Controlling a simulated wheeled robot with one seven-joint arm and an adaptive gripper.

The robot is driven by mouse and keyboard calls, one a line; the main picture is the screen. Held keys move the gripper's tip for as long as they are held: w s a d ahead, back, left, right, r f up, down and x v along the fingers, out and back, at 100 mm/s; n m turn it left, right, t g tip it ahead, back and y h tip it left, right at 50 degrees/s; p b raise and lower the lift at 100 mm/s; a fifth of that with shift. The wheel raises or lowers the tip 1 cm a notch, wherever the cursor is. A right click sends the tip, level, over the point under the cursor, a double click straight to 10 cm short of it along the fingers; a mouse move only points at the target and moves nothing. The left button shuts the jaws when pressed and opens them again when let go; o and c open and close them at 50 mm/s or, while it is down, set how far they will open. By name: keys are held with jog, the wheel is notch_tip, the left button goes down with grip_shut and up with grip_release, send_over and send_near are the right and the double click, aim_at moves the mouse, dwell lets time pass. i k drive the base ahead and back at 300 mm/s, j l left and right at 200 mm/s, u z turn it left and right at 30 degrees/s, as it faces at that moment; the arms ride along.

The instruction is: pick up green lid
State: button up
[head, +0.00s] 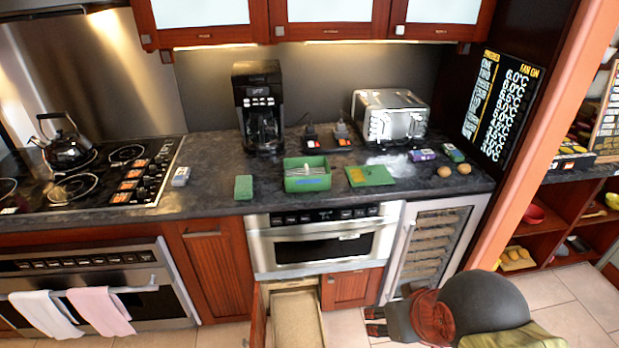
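A flat green lid (370,176) lies on the dark counter in front of the toaster. A green open container (307,176) with something pale inside stands left of the lid, apart from it. My gripper (375,321) is low in the picture, below counter height and in front of the cabinets. Its two dark fingers point left with a gap between them, and nothing shows between them. It is well away from the lid.
A green block (243,187) lies left of the container. A coffee maker (259,107) and toaster (389,116) stand behind. Two brown eggs (454,170) and a purple packet (422,155) lie right of the lid. An open drawer (297,318) juts out below the microwave drawer (321,245).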

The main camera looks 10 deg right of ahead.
aim_at(366, 175)
jog(key=i+l, duration=0.35)
jog(key=i+l+u, duration=0.15)
jog(key=i+l, duration=0.15)
jog(key=l, duration=0.15)
jog(key=i+l, duration=0.35)
jog(key=i+l+u, duration=0.15)
jog(key=i+l, duration=0.15)
jog(key=l, duration=0.2)
jog(key=i+l, duration=0.3)
jog(key=l, duration=0.2)
jog(key=j+u, duration=0.05)
